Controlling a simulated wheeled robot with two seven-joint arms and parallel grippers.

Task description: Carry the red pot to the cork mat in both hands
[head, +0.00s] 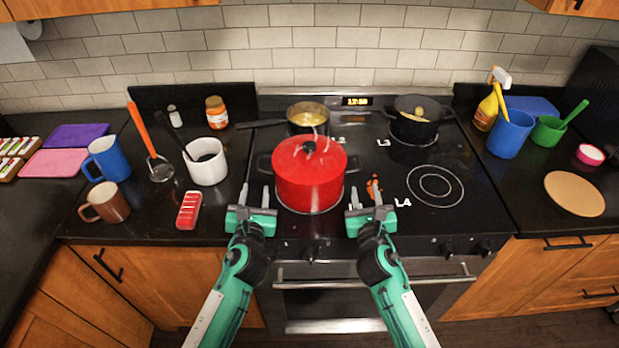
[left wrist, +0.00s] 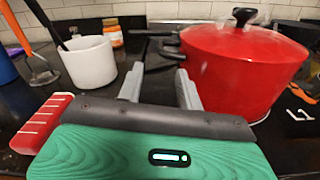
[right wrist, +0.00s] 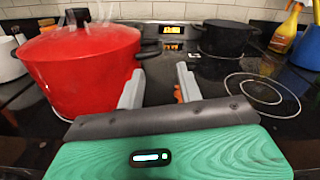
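The red pot (head: 309,178) with its lid on sits on the front left burner of the stove, with steam over it. It also shows in the left wrist view (left wrist: 240,75) and the right wrist view (right wrist: 85,70). Its dark side handles stick out left and right. The round cork mat (head: 574,194) lies on the right counter. My left gripper (head: 254,195) is open and empty, in front of the pot's left side. My right gripper (head: 364,193) is open and empty, in front of its right side. Neither touches the handles.
A pan (head: 307,117) and a black pot (head: 415,117) stand on the back burners. The front right burner (head: 435,185) is bare. A blue pitcher (head: 510,134), green cup (head: 547,131) and pink bowl (head: 590,155) stand near the mat.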

